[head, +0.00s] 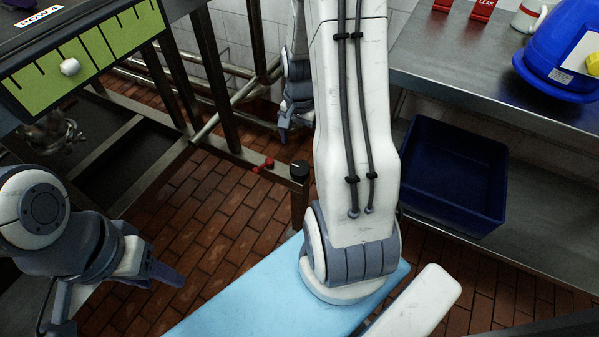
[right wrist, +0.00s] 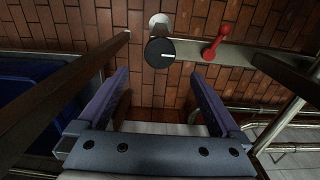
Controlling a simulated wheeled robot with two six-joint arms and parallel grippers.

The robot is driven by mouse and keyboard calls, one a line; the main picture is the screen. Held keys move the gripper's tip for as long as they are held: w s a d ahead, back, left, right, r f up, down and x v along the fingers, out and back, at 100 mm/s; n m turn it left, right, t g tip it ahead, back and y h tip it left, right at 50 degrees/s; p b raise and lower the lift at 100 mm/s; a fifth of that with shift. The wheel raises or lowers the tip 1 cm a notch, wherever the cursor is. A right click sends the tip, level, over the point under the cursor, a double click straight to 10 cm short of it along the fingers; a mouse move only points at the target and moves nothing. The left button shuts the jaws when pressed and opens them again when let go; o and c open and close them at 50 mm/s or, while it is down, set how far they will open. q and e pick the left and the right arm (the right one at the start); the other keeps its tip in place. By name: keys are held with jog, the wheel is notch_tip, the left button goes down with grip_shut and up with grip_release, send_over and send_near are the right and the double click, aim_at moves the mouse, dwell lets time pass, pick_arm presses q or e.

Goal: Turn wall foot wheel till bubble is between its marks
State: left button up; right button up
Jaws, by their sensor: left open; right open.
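A green level gauge (head: 98,52) with black marks is at the upper left of the head view. Its white bubble (head: 70,67) lies left of the middle of the visible strip. A black foot wheel (head: 299,168) with a white line on top sits on a post at the frame corner. In the right wrist view the wheel (right wrist: 159,53) lies beyond and between the fingertips. My right gripper (right wrist: 160,76) is open, empty and apart from the wheel; in the head view it shows partly behind my arm (head: 284,132). My left gripper (head: 165,275) is at lower left, away from the wheel.
A red lever (head: 265,165) sits on the rail beside the wheel, also in the right wrist view (right wrist: 215,42). Dark frame bars and pipes surround it. A blue bin (head: 455,175) and steel bench (head: 450,65) are at right. Brick floor lies below.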

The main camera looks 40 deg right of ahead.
aim_at(300, 167)
notch_tip(300, 167, down, 10)
jog(key=b, duration=0.3)
jog(key=shift+b, duration=0.35)
jog(key=shift+c, duration=0.3)
jog(key=c, duration=1.3)
jog(key=shift+o, duration=0.2)
jog(key=shift+r+n+p, duration=0.15)
jog(key=shift+n+p, duration=0.85)
jog(key=n+p, duration=0.2)
jog(key=n, duration=0.1)
jog(key=shift+p, duration=0.3)
jog(key=n+p, duration=0.2)
jog(key=n, duration=0.1)
jog(key=shift+n, duration=0.4)
jog(key=shift+n+p, duration=0.85)
jog(key=shift+n, duration=0.65)
